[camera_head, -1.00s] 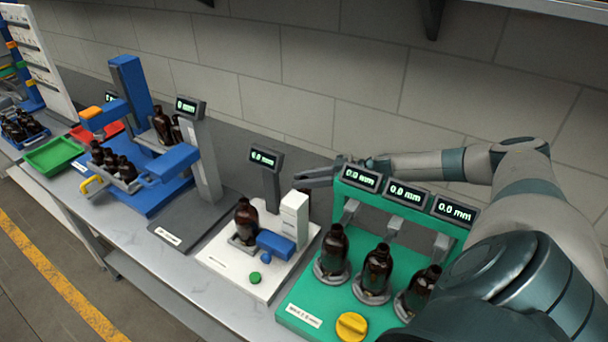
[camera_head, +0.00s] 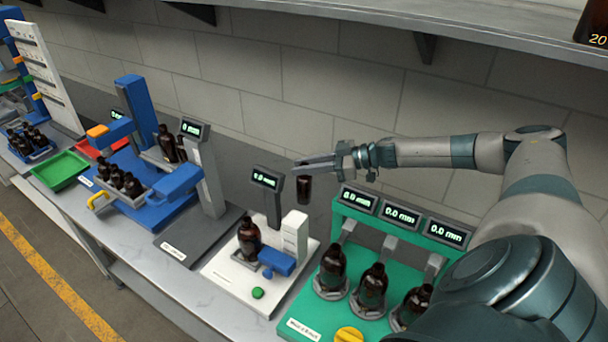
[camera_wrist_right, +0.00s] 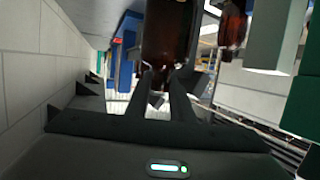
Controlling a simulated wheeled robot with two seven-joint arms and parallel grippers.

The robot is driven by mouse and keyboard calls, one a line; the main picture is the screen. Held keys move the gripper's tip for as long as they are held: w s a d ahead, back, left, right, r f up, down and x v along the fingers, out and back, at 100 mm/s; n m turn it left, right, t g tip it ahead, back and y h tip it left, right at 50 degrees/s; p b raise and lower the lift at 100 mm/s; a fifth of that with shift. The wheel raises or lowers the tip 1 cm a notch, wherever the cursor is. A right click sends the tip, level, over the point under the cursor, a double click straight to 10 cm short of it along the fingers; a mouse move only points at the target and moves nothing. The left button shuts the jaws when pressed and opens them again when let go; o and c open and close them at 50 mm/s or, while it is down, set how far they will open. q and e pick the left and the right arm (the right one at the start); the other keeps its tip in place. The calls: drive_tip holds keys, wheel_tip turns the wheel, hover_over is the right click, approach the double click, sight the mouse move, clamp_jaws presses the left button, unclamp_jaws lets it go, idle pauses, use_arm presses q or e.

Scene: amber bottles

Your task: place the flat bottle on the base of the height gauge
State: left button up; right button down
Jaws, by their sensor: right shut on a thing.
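My right gripper (camera_head: 312,165) is shut on a dark amber bottle (camera_head: 304,190), which hangs below the fingers in the air behind the white and green stations. In the right wrist view the bottle (camera_wrist_right: 168,45) sits between the two fingers (camera_wrist_right: 168,82); its flat shape cannot be made out. What looks like the height gauge is a tall grey column (camera_head: 212,190) with a display and a blue arm, on a dark grey base (camera_head: 190,238) whose visible top is bare. The held bottle is apart from it, to its right. My left gripper is not in view.
A white gauge station (camera_head: 232,272) holds one bottle (camera_head: 249,237) between the held bottle and the grey base. A green three-place station (camera_head: 300,310) with bottles stands at right. A blue station (camera_head: 150,205) with bottles is at left. A shelf (camera_head: 440,30) overhangs the wall.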

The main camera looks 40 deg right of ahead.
drive_tip(key=shift+w+d, duration=0.35)
drive_tip(key=shift+w, duration=0.05)
drive_tip(key=w+d+b, duration=1.2)
drive_tip(key=d+b, duration=0.1)
drive_tip(key=b, duration=0.1)
drive_tip(key=shift+w+f, duration=0.15)
drive_tip(key=shift+w, duration=0.15)
idle(0.3)
